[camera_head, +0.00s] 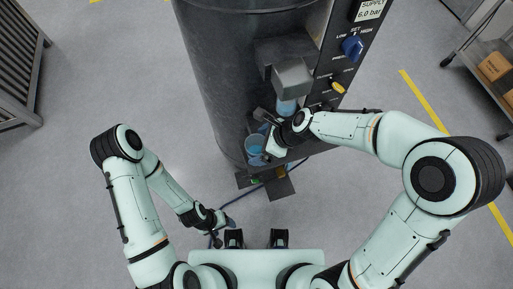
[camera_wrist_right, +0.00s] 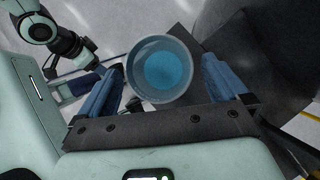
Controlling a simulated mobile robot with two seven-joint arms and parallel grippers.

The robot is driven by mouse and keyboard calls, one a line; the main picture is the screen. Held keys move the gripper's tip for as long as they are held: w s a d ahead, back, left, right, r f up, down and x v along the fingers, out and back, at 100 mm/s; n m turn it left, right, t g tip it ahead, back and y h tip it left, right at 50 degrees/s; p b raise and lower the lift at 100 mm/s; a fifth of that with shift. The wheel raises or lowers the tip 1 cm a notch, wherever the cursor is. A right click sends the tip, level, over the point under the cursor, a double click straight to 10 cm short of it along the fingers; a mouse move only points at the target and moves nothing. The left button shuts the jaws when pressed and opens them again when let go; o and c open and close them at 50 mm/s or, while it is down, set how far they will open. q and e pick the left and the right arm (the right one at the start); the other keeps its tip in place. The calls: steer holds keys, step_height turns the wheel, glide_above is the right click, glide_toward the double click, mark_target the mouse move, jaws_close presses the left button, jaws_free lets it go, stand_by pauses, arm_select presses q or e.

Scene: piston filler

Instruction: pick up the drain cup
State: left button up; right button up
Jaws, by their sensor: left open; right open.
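The drain cup (camera_wrist_right: 160,68) is a round, translucent blue-grey cup with blue in its bottom. In the right wrist view it lies between the two blue fingers of my open right gripper (camera_wrist_right: 163,72), with a small visible gap on each side. In the head view the drain cup (camera_head: 254,150) is at the foot of the dark cylinder, just left of my right gripper (camera_head: 265,141), whose fingers are partly hidden by the wrist. My left gripper (camera_head: 226,223) is low, left of my base front, away from the cup; it is open and small in the picture.
The dark cylinder (camera_head: 222,70) and its control panel (camera_head: 338,55) stand close behind and right of the cup. Dark plates (camera_head: 278,188) and a blue hose (camera_head: 246,193) lie below it. A cart with boxes (camera_head: 493,66) is far right.

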steer(key=shift+w+a+f, duration=0.15)
steer(key=shift+a+f, duration=0.05)
steer(key=shift+a, duration=0.35)
steer(key=shift+w+a+f, duration=0.1)
steer(key=shift+a+f, duration=0.05)
steer(key=shift+f, duration=0.2)
steer(key=shift+c, duration=0.3)
steer(key=c, duration=1)
steer(key=shift+r, duration=0.15)
